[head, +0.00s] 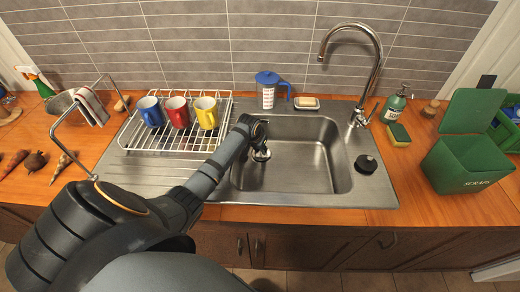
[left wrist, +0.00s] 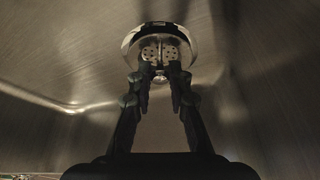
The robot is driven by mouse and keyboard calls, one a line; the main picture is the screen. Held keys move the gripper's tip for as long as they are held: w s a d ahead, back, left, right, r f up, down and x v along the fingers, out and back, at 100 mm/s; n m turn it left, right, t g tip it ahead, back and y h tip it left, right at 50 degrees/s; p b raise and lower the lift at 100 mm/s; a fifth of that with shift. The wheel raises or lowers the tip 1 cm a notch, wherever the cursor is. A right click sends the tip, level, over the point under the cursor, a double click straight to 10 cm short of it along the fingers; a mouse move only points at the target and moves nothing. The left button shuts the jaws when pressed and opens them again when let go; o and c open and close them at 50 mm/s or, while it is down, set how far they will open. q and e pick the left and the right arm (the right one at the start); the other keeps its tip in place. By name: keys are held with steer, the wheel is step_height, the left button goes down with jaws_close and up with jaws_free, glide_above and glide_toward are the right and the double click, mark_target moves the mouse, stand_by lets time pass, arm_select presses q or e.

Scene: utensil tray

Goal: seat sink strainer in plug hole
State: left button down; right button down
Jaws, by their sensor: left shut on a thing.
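The sink strainer (head: 261,155) is a small shiny metal disc at the left end of the steel sink basin. In the left wrist view the strainer (left wrist: 131,42) shows a round bright rim and small holes. My left gripper (head: 257,142) reaches down into the basin over it. In the left wrist view the fingertips (left wrist: 160,72) are closed together at the strainer's near side, shut on it. The plug hole cannot be made out apart from the strainer, and I cannot tell whether the strainer touches the basin floor. My right gripper is out of view.
A wire rack (head: 170,143) with blue, red and yellow mugs stands left of the basin. The tap (head: 378,65) rises behind its right end. A black round item (head: 366,163) lies on the right ledge. A green scraps bin (head: 464,170) stands farther right. The basin's right side is empty.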

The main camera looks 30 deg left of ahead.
arm_select(q)
steer(key=shift+f, duration=0.4)
steer(key=c, duration=1.2)
jaws_free()
steer(key=shift+o, duration=0.2)
steer(key=shift+r, duration=0.1)
step_height(320, 180, up, 5)
steer(key=p, duration=0.5)
steer(key=shift+p, duration=0.35)
